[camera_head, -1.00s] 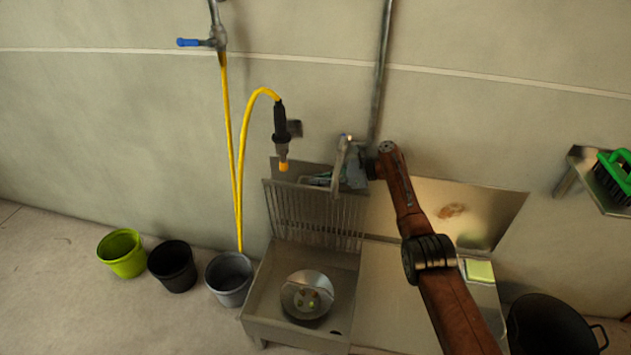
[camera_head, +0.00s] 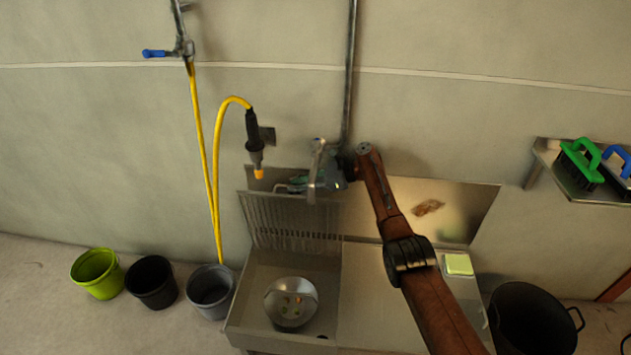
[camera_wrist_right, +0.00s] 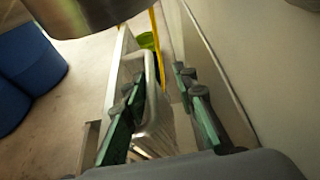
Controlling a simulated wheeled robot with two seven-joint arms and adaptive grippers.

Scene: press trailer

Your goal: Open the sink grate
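The sink grate (camera_head: 290,222), a panel of metal bars, stands upright at the back of the sink (camera_head: 250,295). My right gripper (camera_head: 308,183) is at the grate's top edge, right of its middle, with the arm coming in from the right. In the right wrist view, the green-padded fingers of my right gripper (camera_wrist_right: 160,88) are apart. The barred grate (camera_wrist_right: 158,125) shows in the gap between them; I cannot tell whether they touch it. My left gripper is out of view.
A metal bowl (camera_head: 290,302) with small bits sits in the sink. A spray nozzle (camera_head: 254,140) on a yellow hose hangs at the wall, left of my gripper. Several buckets stand on the floor, including a lime one (camera_head: 97,273). A shelf (camera_head: 560,175) holds brushes at right.

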